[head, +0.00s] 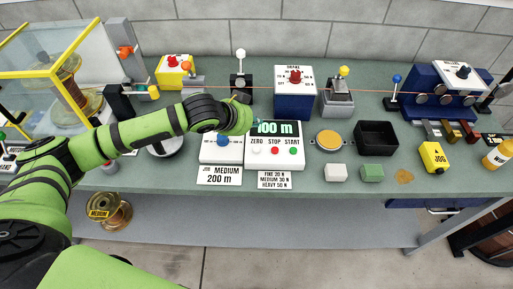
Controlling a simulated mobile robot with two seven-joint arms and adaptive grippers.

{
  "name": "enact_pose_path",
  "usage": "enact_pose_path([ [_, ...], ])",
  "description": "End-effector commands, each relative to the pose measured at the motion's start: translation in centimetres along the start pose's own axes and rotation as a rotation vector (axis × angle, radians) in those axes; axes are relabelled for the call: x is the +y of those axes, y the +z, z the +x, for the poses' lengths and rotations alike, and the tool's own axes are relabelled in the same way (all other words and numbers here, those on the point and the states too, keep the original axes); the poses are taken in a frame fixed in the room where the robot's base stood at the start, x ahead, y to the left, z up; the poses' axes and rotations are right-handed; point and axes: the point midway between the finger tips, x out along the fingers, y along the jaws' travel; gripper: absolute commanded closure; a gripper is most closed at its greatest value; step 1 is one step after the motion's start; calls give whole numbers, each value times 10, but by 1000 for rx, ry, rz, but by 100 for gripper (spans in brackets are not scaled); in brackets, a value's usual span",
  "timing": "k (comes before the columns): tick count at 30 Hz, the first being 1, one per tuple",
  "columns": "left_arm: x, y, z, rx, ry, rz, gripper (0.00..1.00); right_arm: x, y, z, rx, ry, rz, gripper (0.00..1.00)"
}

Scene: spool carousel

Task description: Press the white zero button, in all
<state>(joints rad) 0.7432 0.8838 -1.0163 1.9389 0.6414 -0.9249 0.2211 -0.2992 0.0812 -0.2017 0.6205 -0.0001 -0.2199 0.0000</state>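The white zero button (256,150) is at the left of a row of buttons on the white counter box (290,160), with its label ZERO beside it. The red stop button (274,150) and green start button (293,151) sit to its right. The counter display (278,129) reads 100 m. My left gripper (242,117) is at the upper left of this box, above and left of the white button and apart from it in the picture. Its fingers are too small and covered by the arm to tell open from shut. My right gripper is not in view.
A box with a blue knob (223,141) adjoins on the left. A card (219,175) reads job medium 200 m. A blue brake box (293,106) stands behind. A yellow round pad (328,140) and black tray (376,138) lie right. An orange line runs across the bench.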

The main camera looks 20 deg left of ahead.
Motion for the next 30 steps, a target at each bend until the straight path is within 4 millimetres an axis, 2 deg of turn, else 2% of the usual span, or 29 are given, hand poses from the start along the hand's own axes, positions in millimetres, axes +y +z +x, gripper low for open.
enact_pose_path([
  [8, 5, 12, 13, 0, 0, 1, 100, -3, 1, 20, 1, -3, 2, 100],
  [20, 18, 45, 47, 0, -2, 3, 100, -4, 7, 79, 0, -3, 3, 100],
  [30, 24, 58, 61, 0, -1, 1, 100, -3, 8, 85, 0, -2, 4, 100],
])
